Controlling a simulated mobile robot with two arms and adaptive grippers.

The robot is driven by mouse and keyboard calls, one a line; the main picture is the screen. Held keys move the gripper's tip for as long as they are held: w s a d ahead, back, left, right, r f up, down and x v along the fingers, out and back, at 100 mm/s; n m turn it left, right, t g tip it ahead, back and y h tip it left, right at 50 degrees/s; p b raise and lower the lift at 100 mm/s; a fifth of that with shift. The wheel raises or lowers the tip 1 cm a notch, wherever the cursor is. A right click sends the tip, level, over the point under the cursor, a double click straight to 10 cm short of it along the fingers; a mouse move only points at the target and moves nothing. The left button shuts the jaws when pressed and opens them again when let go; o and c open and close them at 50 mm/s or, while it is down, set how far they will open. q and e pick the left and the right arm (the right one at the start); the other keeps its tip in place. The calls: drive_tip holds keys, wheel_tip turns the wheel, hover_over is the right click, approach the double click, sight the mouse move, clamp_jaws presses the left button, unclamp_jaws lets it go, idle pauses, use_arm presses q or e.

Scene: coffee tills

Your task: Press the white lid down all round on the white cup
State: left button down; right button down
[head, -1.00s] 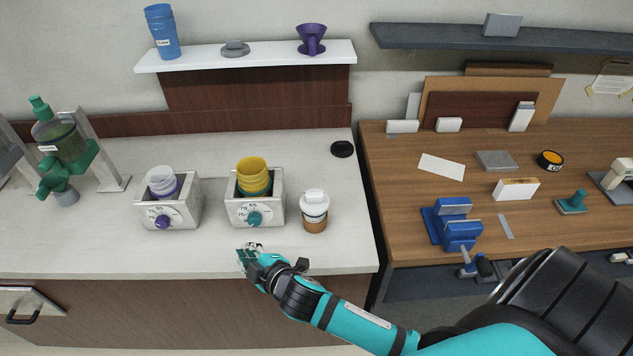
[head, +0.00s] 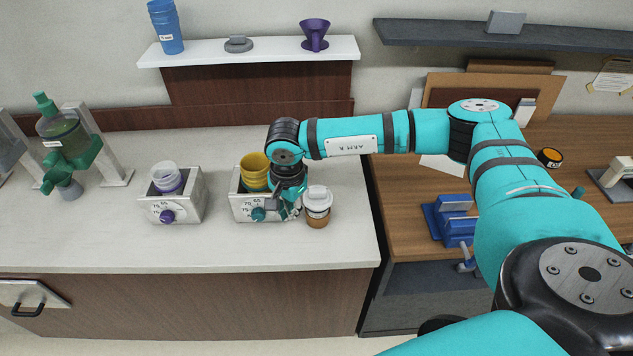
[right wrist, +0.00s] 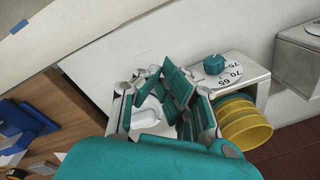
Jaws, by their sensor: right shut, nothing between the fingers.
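The white cup (head: 317,213), with a brown lower part, stands upright on the pale counter. The white lid (head: 318,193) sits on top of it; whether its rim is seated all round is too small to tell. My right gripper (head: 292,206) is shut and empty, pointing down just left of the cup. In the right wrist view, its teal fingers (right wrist: 168,92) partly cover the lid (right wrist: 148,116). I cannot tell whether they touch it. My left gripper is not in view.
Just left of the gripper is a dispenser box (head: 246,207) with yellow cups (head: 254,172). Another box (head: 190,205) holds pale cups farther left. The counter (head: 200,250) is clear in front. My right arm spans the wooden desk (head: 405,225), which holds a blue vise (head: 447,220).

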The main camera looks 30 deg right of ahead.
drive_tip(key=w+d+r+h, duration=0.1)
drive_tip(key=d+r+h, duration=0.2)
drive_tip(key=d, duration=0.5)
drive_tip(key=shift+a+b+x, duration=0.2)
drive_tip(key=shift+b+x, duration=0.4)
drive_tip(key=shift+x, duration=0.4)
drive_tip(key=shift+a+b+x, duration=0.2)
drive_tip(key=shift+b+x, duration=0.4)
drive_tip(key=shift+x, duration=0.45)
drive_tip(key=shift+a+b+x, duration=0.2)
drive_tip(key=shift+b+x, duration=0.4)
drive_tip(key=shift+x, duration=0.4)
drive_tip(key=shift+s+f+b, duration=0.1)
drive_tip(key=shift+f+b, duration=0.55)
drive_tip(key=shift+f, duration=0.3)
drive_tip(key=shift+r, duration=0.1)
wheel_tip(320, 180, up, 6)
drive_tip(key=p, duration=0.4)
hover_over(318, 207)
drive_tip(key=shift+s+a, duration=0.1)
drive_tip(key=shift+a, duration=0.2)
